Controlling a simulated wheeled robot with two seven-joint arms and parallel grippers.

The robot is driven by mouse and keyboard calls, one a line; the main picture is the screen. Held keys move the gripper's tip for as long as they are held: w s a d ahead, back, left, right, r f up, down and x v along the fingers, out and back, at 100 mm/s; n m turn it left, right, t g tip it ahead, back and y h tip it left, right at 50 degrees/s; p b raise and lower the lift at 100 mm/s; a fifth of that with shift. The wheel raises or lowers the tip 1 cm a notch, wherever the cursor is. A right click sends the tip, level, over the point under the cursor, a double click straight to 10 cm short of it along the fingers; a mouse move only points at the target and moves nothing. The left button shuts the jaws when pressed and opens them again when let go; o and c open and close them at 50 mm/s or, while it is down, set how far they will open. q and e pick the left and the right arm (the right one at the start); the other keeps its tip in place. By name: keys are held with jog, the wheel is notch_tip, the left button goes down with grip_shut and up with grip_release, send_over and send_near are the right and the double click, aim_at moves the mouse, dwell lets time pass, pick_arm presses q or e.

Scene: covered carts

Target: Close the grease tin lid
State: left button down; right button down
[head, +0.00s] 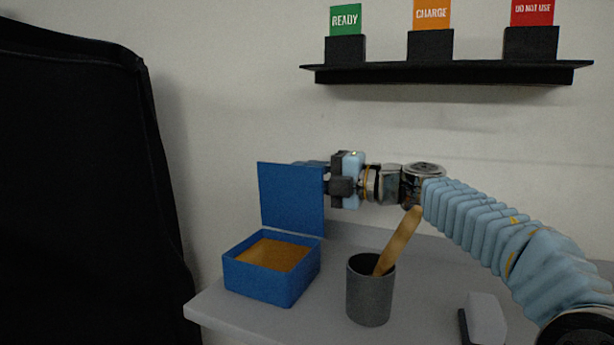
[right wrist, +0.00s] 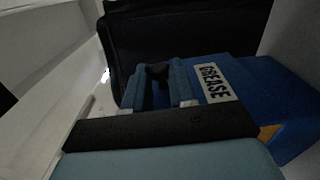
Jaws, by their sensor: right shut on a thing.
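The blue grease tin (head: 262,281) stands on the grey cart top with brown grease inside. Its blue lid (head: 290,199) is open and stands nearly upright at the tin's back edge. My right gripper (head: 324,176) is at the lid's right edge, its fingertips partly hidden behind the lid. In the right wrist view, the gripper's blue fingers (right wrist: 162,82) are beside the lid's outer face, which bears a GREASE label (right wrist: 213,83). The gripper is shut on the lid; the exact contact is hard to see. My left gripper is not in view.
A grey cup (head: 369,296) with a wooden stick (head: 399,241) stands right of the tin. A pale block (head: 486,318) lies farther right. A black covered shape (head: 85,190) fills the left. A black shelf (head: 446,73) with three signs hangs above.

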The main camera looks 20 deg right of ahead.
dwell(0.3)
jog(key=s+a+n+b, duration=0.2)
jog(key=s+a+n, duration=0.2)
jog(key=n, duration=0.3)
jog(key=shift+s+a+f+b, duration=0.15)
jog(key=shift+a+f+b, duration=0.3)
jog(key=shift+a, duration=0.1)
dwell(0.4)
jog(key=c, duration=1)
grip_release()
jog(key=shift+o, duration=0.2)
jog(key=shift+s+d, duration=0.1)
jog(key=v, duration=1.3)
jog(key=shift+s+d+b, duration=0.2)
jog(key=shift+b, duration=0.25)
